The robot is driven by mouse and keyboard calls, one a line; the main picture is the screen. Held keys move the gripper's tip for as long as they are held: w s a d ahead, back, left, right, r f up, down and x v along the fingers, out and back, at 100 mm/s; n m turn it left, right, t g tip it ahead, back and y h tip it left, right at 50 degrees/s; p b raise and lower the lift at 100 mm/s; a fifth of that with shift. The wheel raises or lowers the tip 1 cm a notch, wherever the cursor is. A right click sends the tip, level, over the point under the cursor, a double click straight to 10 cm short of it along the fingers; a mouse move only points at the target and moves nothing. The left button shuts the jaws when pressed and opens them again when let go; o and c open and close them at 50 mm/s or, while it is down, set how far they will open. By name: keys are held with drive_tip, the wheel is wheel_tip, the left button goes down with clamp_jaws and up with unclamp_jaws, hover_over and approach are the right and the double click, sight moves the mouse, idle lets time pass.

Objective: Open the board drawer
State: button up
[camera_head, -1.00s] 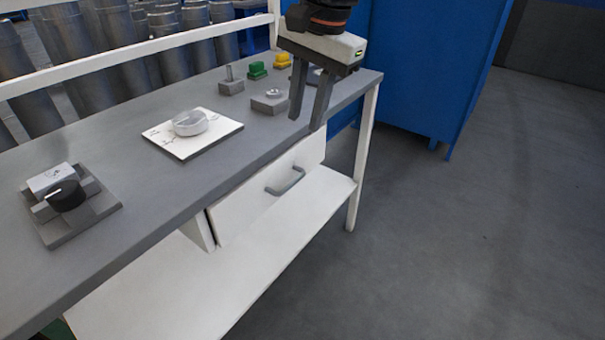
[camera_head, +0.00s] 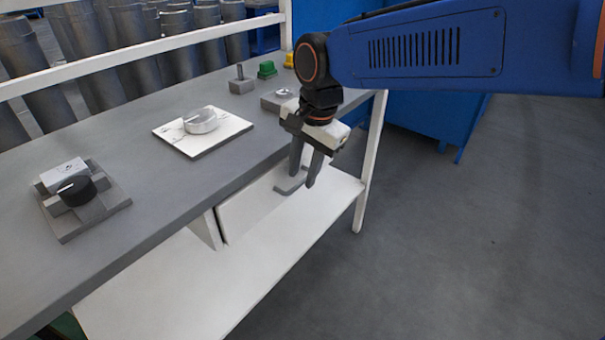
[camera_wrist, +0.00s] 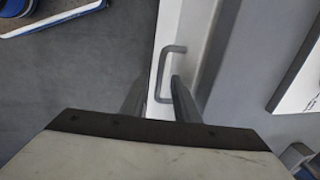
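The board drawer (camera_head: 243,209) is a white box under the grey bench top, and its front looks shut. Its grey bar handle (camera_head: 289,187) is partly hidden behind my fingers in the head view. My gripper (camera_head: 303,180) points down in front of the drawer, at the handle. In the wrist view the handle (camera_wrist: 161,70) shows as a bent bar, with its long side appearing between my two spread fingers (camera_wrist: 160,82). The fingers are apart and do not visibly pinch the bar. Whether either finger touches it I cannot tell.
The bench top (camera_head: 130,180) holds a white board with a round ring part (camera_head: 200,121), a black knob on a grey block (camera_head: 75,190), and small blocks at the back. A white lower shelf (camera_head: 190,285) lies below the drawer. Open floor (camera_head: 480,230) is at right.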

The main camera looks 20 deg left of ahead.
drive_tip(key=shift+a+f, duration=0.1)
drive_tip(key=shift+f, duration=0.55)
clamp_jaws()
drive_tip(key=s+d, duration=0.4)
drive_tip(key=d, duration=0.7)
drive_tip(key=s+d, duration=0.5)
drive_tip(key=d, duration=0.6)
unclamp_jaws()
